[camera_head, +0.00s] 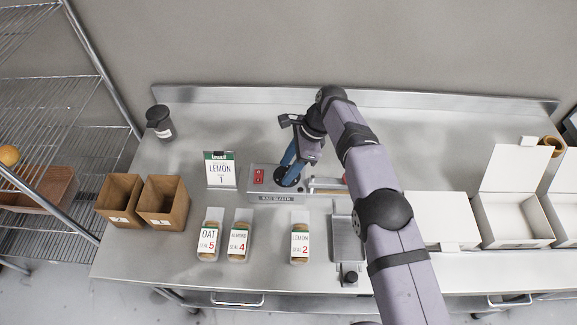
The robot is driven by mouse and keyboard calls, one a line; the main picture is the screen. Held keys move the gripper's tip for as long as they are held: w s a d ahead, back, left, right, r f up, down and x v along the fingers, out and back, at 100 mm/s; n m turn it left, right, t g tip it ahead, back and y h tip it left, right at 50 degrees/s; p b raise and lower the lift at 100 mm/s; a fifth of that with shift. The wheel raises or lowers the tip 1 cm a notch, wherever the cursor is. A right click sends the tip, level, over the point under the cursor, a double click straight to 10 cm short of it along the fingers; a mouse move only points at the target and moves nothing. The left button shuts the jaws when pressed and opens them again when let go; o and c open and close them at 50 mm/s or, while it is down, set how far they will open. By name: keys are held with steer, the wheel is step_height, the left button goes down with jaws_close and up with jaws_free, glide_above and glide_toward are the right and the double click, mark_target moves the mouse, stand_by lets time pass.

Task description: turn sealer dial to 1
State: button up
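The bag sealer (276,198) is a grey box in the middle of the steel bench, with a red switch (258,176) on its left top. My gripper (290,177) reaches down over the top of the sealer, to the right of the switch. Its blue fingers end at a dark round patch there, which seems to be the dial. The fingers hide most of it, so I cannot read its setting. I cannot tell whether the fingers are closed on it.
A card (220,170) reading "LEMON 1" stands left of the sealer. Brown boxes (164,203) are at left, a dark-lidded cup (160,122) behind. White boxes (515,222) are at right. A grey tray (346,250) lies beside my arm.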

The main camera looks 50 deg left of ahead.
steer(key=shift+w+d+r+b, duration=0.1)
steer(key=shift+w+r+b, duration=0.15)
steer(key=shift+r+b, duration=0.15)
steer(key=p+v, duration=0.1)
steer(key=v, duration=0.5)
steer(key=shift+r, duration=0.2)
